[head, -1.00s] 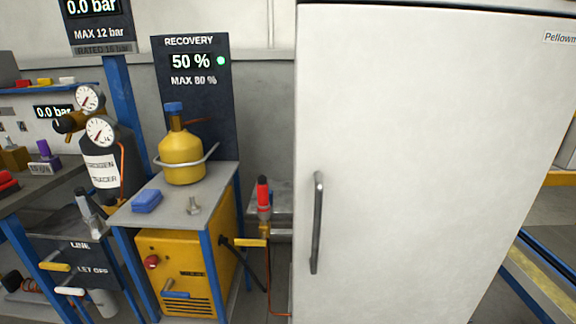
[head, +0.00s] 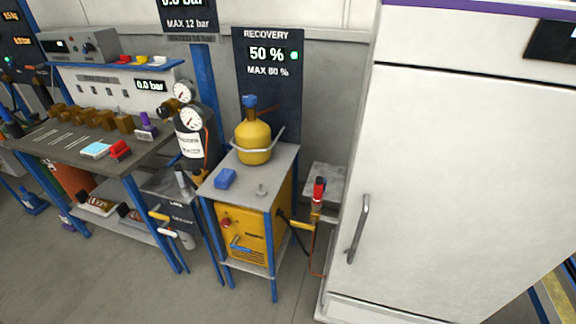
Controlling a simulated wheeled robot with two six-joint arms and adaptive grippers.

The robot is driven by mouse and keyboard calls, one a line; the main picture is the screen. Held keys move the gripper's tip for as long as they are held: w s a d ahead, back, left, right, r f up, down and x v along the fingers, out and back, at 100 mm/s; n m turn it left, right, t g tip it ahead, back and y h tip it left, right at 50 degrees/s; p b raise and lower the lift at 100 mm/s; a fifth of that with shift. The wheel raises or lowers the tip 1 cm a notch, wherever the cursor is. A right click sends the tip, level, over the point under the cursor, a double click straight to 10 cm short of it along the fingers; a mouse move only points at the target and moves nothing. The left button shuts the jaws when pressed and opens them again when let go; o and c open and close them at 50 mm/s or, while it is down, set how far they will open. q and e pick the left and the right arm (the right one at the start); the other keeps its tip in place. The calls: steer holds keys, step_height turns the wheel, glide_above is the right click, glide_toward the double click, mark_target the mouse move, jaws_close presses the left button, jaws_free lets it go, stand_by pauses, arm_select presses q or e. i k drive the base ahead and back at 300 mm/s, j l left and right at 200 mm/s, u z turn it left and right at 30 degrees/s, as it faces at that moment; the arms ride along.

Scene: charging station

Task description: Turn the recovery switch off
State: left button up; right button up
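A yellow recovery unit (head: 257,236) sits on the lower shelf of a small blue-legged stand. Its front carries a red knob (head: 225,222) at the upper left and a blue handle (head: 240,247) lower down. Which of these is the recovery switch, and its on or off position, I cannot tell at this size. Above the stand, a dark RECOVERY sign (head: 268,70) reads 50 % and MAX 80 %, with a green light (head: 294,55) lit. Neither of my grippers is in view.
A yellow cylinder (head: 255,143) and a blue block (head: 225,179) are on the stand's grey top (head: 270,171). A tall white cabinet (head: 470,170) stands at the right. A workbench (head: 60,140) is at the left. The floor (head: 130,290) in front is clear.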

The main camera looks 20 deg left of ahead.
mark_target(225, 223)
steer(key=u, duration=1.15)
steer(key=i+j, duration=0.15)
steer(key=j, duration=0.25)
steer(key=i+j, duration=0.15)
steer(key=j, duration=0.3)
steer(key=i+j+z, duration=0.1)
steer(key=j, duration=0.3)
steer(key=i+j, duration=0.15)
steer(key=j, duration=0.25)
steer(key=i+j, duration=0.15)
steer(key=j, duration=0.3)
steer(key=z, duration=0.05)
